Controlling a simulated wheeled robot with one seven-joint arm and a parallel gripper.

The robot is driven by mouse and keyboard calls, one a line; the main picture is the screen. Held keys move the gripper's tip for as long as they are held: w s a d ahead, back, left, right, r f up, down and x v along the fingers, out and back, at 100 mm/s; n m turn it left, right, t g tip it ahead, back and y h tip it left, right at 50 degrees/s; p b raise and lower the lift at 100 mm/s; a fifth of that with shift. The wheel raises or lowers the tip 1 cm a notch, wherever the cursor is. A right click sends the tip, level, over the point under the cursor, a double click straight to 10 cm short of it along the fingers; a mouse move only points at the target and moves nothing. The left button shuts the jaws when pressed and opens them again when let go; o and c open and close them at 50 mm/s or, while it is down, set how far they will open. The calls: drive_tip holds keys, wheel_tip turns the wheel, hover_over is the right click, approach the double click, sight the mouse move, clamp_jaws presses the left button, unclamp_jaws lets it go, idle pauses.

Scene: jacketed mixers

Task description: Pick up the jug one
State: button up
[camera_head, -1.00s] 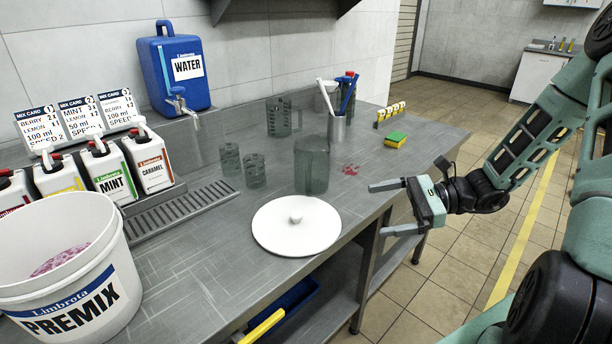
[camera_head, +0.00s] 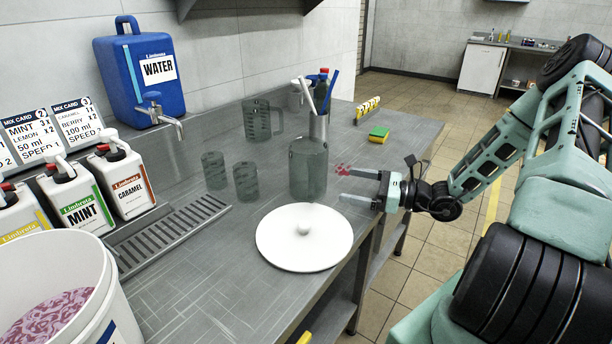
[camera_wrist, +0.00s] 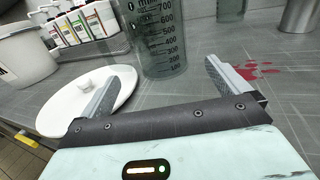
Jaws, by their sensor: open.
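A tall clear grey graduated jug (camera_head: 308,170) stands upright on the steel counter, behind a white round lid (camera_head: 303,238). In the wrist view the jug (camera_wrist: 158,38) is straight ahead, between the lines of my two fingers, with volume marks facing me; its top is cut off. My gripper (camera_head: 342,183) is open and empty, to the right of the jug, fingers pointing at it, with a small gap left. A second clear jug with a handle (camera_head: 258,120) stands farther back by the wall.
Two small clear cups (camera_head: 246,181) stand left of the jug. A metal holder with utensils (camera_head: 319,126) is close behind it. A red spill (camera_head: 342,169) lies to its right, near a sponge (camera_head: 379,135). A premix bucket (camera_head: 62,310) and blue water tank (camera_head: 140,75) are left.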

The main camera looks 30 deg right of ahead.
sight(325, 180)
drive_tip(key=x, duration=0.6)
drive_tip(key=shift+w+a, duration=0.2)
drive_tip(key=shift+w, duration=0.05)
drive_tip(key=shift+r+p+x, duration=0.15)
drive_tip(key=shift+x, duration=1.25)
drive_tip(key=shift+r+p+x, duration=0.1)
drive_tip(key=shift+p+x, duration=0.05)
drive_tip(key=shift+x, duration=1.2)
drive_tip(key=shift+c, duration=0.3)
drive_tip(key=c, duration=1)
